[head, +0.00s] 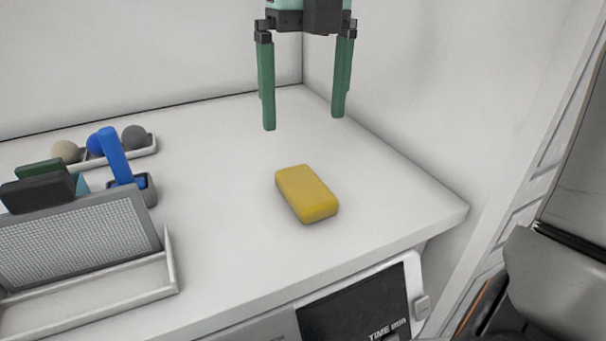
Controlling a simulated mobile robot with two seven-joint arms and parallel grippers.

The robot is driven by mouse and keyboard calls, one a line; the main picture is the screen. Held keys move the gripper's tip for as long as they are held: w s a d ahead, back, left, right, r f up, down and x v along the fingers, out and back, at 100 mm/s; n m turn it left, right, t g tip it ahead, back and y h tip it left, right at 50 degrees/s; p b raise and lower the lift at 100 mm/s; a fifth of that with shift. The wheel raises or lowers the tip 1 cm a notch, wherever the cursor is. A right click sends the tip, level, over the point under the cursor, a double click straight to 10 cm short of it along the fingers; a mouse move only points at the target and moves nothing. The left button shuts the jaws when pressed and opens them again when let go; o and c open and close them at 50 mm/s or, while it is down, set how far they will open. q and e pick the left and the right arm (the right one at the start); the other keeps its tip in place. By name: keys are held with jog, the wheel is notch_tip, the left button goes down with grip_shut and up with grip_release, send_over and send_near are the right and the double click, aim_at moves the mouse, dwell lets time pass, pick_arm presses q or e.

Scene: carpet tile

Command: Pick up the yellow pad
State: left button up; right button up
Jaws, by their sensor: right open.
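The yellow pad (307,194) lies flat on the white counter, right of the middle of the head view. It is a rounded block with nothing touching it. My right gripper (304,122) hangs from the top of the view with its green fingers pointing down. The fingers are wide apart with nothing between them. The gripper is above and behind the pad, apart from it. My left gripper is not in view.
A white tray with balls (134,138), a blue upright object (114,156) in a small grey holder and a mesh-faced rack (80,240) stand at left. White walls close the counter behind and at right. The counter's front edge lies above an appliance (355,306).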

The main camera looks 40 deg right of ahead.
jog(key=b, duration=0.2)
send_over(309, 189)
jog(key=f, duration=0.6)
jog(key=shift+w+f, duration=0.15)
jog(key=shift+w, duration=0.05)
jog(key=shift+f, duration=0.5)
jog(key=f, duration=0.5)
jog(key=shift+s+b, duration=0.2)
jog(key=shift+b, duration=0.15)
jog(key=shift+c, duration=0.2)
